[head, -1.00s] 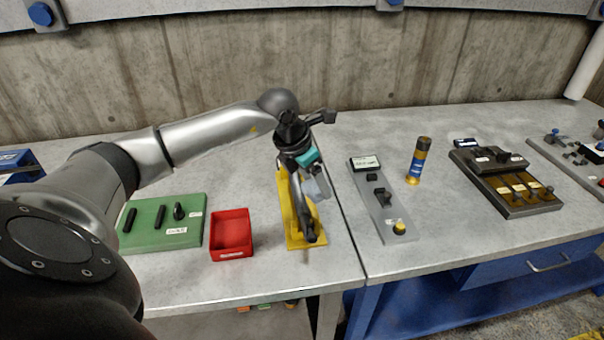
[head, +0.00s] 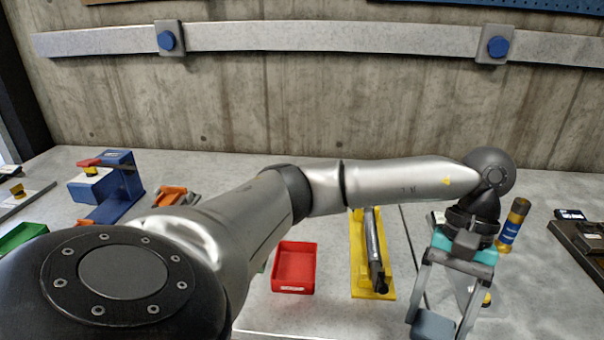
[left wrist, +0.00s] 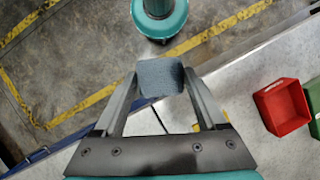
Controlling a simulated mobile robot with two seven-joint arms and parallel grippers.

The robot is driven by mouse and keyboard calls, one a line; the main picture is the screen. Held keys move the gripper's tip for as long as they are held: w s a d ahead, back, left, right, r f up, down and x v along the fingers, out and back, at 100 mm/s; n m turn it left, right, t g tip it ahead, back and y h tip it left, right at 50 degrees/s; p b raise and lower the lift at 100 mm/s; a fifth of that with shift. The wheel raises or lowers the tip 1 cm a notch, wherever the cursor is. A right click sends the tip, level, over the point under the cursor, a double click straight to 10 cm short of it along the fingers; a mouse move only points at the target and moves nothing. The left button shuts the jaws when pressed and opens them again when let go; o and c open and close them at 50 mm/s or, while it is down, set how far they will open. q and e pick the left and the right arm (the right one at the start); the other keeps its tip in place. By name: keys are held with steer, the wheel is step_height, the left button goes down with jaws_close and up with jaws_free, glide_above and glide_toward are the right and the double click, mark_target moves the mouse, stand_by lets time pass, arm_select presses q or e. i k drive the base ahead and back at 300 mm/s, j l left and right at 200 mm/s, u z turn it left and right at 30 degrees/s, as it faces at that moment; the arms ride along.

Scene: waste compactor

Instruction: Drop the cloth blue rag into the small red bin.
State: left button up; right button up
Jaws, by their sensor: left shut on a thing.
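The small red bin (head: 295,268) stands on the grey bench in the head view, empty as far as I can see. It also shows at the right of the left wrist view (left wrist: 281,107). My left gripper (head: 437,322) is to the right of the bin, beyond the yellow tray. It is shut on the blue rag (head: 432,325), a small grey-blue folded piece. In the left wrist view the rag (left wrist: 160,77) sits between the fingertips, over the bench's front edge and the floor. My right gripper is not in view.
A yellow tray (head: 357,284) with a dark tool (head: 375,250) lies between the bin and my left gripper. A blue and gold cylinder (head: 513,225) stands right of the gripper. A blue vise-like device (head: 110,185) is at the left.

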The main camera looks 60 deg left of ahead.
mark_target(292, 270)
steer(key=k+u, duration=0.15)
steer(key=u, duration=0.6)
